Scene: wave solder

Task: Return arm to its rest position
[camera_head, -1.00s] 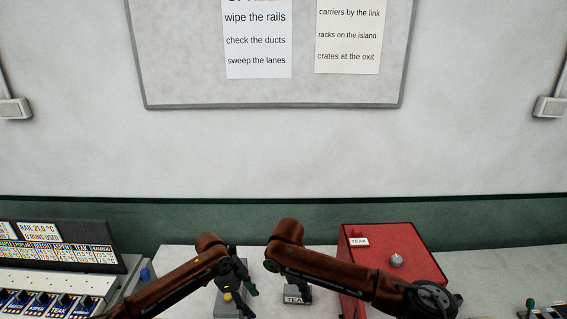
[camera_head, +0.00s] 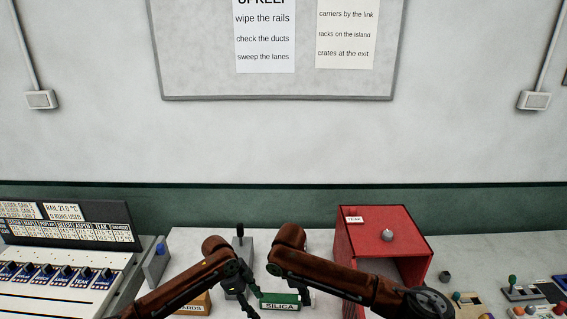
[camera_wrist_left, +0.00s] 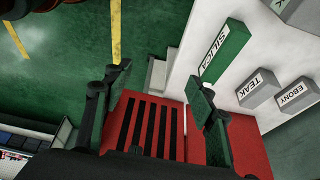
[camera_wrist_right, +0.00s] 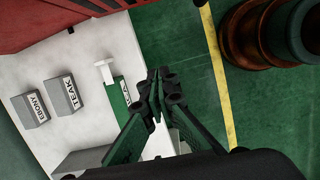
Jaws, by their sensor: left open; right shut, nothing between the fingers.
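My left gripper (camera_wrist_left: 160,80) is open in the left wrist view, its two green fingers wide apart with nothing between them. It hangs over a red surface with black slots. My right gripper (camera_wrist_right: 155,78) is shut and empty in the right wrist view, its fingertips together. It shows beside a green SILICA block (camera_wrist_right: 118,92), with no hold on it. In the head view both brown arms are bent, elbows up, over the bench (camera_head: 190,236). The SILICA block (camera_head: 281,301) shows between them. Parts of the grippers are hidden there by the arms.
A red box (camera_head: 387,216) with a knob on top and an open front stands behind my right arm. A grey console (camera_head: 70,262) with several dials is at left. TEAK (camera_wrist_left: 257,87) and EBONY (camera_wrist_left: 294,97) blocks are on the pale surface. Small controls (camera_head: 513,288) lie at right.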

